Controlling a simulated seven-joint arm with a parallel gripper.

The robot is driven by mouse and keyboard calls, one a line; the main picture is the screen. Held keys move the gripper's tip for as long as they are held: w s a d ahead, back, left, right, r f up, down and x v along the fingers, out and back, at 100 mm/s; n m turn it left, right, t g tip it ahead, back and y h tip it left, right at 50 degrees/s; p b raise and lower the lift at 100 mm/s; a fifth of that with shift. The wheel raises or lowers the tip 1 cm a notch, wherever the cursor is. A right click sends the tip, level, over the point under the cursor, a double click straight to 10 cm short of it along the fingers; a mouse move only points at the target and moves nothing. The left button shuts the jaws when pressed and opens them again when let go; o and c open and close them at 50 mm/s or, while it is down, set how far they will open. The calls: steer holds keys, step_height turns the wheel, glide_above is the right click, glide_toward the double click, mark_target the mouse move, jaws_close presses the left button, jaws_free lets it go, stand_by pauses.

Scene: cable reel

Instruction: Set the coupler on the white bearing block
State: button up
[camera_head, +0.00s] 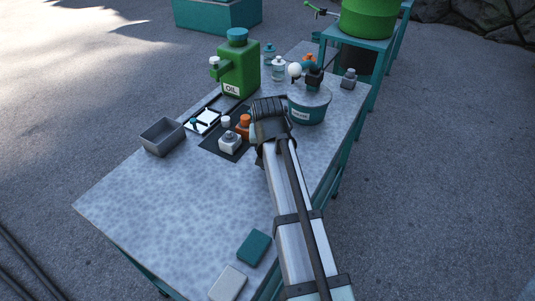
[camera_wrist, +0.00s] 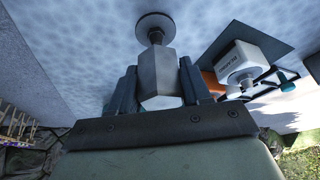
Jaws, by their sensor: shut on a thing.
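My gripper (camera_head: 268,112) is over the table, to the right of the dark mat; its fingers are hidden in the head view. In the wrist view my gripper (camera_wrist: 160,85) is shut on a grey faceted part with a thin stem and a round disc, which I take to be the coupler (camera_wrist: 155,68). The coupler is hidden in the head view. The white bearing block (camera_head: 230,144) stands on the dark mat, left of my gripper. It also shows in the wrist view (camera_wrist: 240,66), to the right of the coupler and apart from it, with lettering on its side.
An orange part (camera_head: 243,124) stands beside the block. A green oil can (camera_head: 238,68) and a labelled bucket (camera_head: 308,106) stand behind. A grey bin (camera_head: 163,137) and a white tray (camera_head: 203,121) are to the left. The front-left of the table (camera_head: 170,210) is clear.

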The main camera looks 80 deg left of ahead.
steer(key=shift+r, duration=5.4)
steer(key=shift+s, duration=0.3)
steer(key=s+a+f+n, duration=0.1)
steer(key=s+a+f, duration=0.1)
steer(key=s+a, duration=0.4)
steer(key=n+g, duration=0.2)
steer(key=n, duration=0.3)
glide_above(229, 133)
steer(key=shift+a+r+g, duration=0.1)
steer(key=shift+r+g, duration=0.05)
steer(key=shift+g, duration=0.15)
steer(key=shift+f, duration=4.2)
